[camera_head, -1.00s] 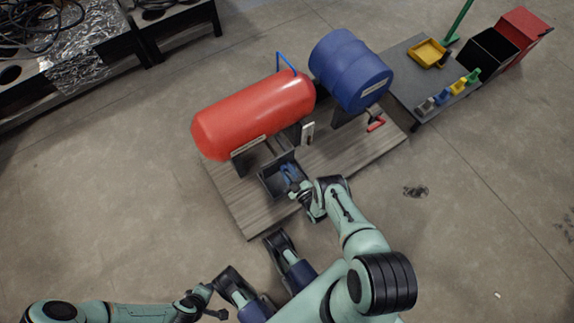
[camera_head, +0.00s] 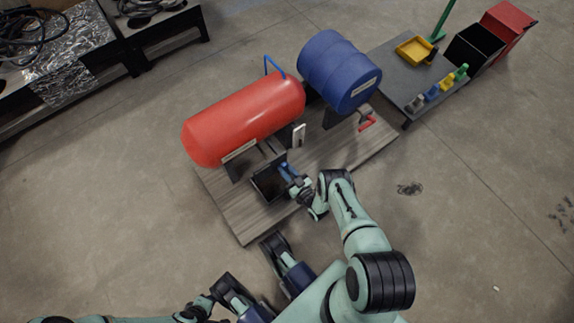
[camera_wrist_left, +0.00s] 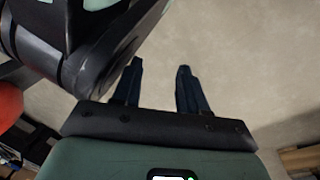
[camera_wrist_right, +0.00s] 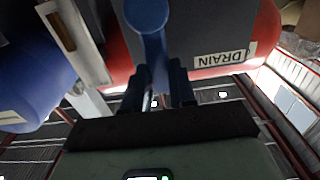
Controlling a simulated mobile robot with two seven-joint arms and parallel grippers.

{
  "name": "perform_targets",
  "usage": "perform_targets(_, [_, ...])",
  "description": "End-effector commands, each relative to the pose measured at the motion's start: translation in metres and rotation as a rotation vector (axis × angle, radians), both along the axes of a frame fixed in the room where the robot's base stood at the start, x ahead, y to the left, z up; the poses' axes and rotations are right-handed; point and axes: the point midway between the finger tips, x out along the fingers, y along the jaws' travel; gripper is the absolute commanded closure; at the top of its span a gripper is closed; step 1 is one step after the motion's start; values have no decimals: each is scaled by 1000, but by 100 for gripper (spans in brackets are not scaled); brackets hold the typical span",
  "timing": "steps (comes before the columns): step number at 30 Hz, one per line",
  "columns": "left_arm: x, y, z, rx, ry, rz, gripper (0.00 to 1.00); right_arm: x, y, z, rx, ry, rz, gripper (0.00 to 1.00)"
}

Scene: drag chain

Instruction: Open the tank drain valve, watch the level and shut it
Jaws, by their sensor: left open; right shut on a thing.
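The red tank (camera_head: 245,118) lies on its side on a wooden platform. Its DRAIN label (camera_wrist_right: 225,57) is readable in the right wrist view. My right gripper (camera_head: 290,178) is under the tank's front side, shut on the blue valve handle (camera_wrist_right: 148,15), whose stem runs down between the fingers. A narrow pale gauge plate (camera_head: 299,134) stands beside the tank; it also shows in the right wrist view (camera_wrist_right: 75,35), but I cannot read a level. My left gripper (camera_wrist_left: 160,75) is open and empty over bare floor.
A dark open bin (camera_head: 266,187) sits on the platform (camera_head: 232,212) beside my right gripper. A grey table (camera_head: 385,62) with coloured items is farther right.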

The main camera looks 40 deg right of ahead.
Motion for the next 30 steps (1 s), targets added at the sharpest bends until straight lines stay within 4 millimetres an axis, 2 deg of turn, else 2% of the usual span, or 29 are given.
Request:
perform_targets(11, [0,0,0,0,1,0,57,-2,0,-2,10,4,-2,100])
perform_targets(12, [0,0,0,0,1,0,57,-2,0,-2,11,4,-2,62])
perform_targets(13, [0,0,0,0,1,0,57,-2,0,-2,10,4,-2,52])
perform_targets(14, [0,0,0,0,1,0,57,-2,0,-1,10,3,-2,49])
perform_targets(23, [0,0,1,0,-1,-1,57,-2,0,-1,7,1,-1,49])
perform_targets(26, [4,-1,4,1,-15,-1,57,-10,1,-1,6,3,-1,49])
perform_targets(30, [18,-3,17,2,-60,-5,57,-34,3,1,9,5,-2,49])
